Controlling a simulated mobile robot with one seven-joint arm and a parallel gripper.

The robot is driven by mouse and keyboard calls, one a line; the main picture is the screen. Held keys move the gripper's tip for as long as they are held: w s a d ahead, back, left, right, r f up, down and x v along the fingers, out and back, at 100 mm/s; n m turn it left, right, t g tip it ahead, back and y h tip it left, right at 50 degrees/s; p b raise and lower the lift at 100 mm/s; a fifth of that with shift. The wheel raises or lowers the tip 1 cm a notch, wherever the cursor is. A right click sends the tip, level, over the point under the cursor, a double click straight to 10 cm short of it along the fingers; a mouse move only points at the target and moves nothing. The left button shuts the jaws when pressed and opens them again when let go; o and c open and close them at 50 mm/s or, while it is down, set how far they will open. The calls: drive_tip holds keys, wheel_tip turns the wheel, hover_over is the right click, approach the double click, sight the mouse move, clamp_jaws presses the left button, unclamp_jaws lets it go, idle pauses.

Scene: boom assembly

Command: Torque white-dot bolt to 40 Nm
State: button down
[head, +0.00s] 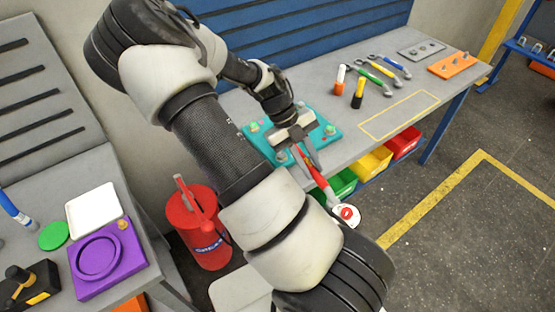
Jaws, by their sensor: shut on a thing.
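My gripper (305,155) is over the teal plate (262,147) on the grey bench and is shut on a red-handled wrench (318,180). The wrench slants down to the right past the bench's front edge. A round white piece with a red mark (346,214) shows at its lower end. Bolts show on the plate: one at its left (254,127) and one near its front (282,157). My gripper and arm hide part of the plate. I cannot tell which bolt has the white dot, nor whether the wrench touches a bolt.
Wrenches with green (368,73) and blue (392,63) handles and two markers (358,93) stand or lie further right. An orange block (452,65) is at the far end. The yellow-outlined bench area (400,113) is clear. A red can (203,240) stands between the benches.

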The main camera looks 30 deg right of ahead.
sight(319, 176)
drive_tip(key=s, duration=0.3)
drive_tip(key=shift+s+d+n, duration=0.1)
drive_tip(key=shift+d+n, duration=0.2)
drive_tip(key=shift+d, duration=0.1)
drive_tip(key=shift+f+b, duration=2.15)
drive_tip(key=shift+f, duration=0.6)
drive_tip(key=shift+f+b, duration=0.35)
drive_tip(key=shift+b, duration=0.05)
drive_tip(key=shift+f+b, duration=0.45)
drive_tip(key=shift+f, duration=0.2)
drive_tip(key=a+m+p, duration=0.1)
drive_tip(key=a, duration=0.1)
drive_tip(key=shift+a+m+y, duration=0.3)
drive_tip(key=shift+a, duration=0.05)
drive_tip(key=shift+a, duration=0.1)
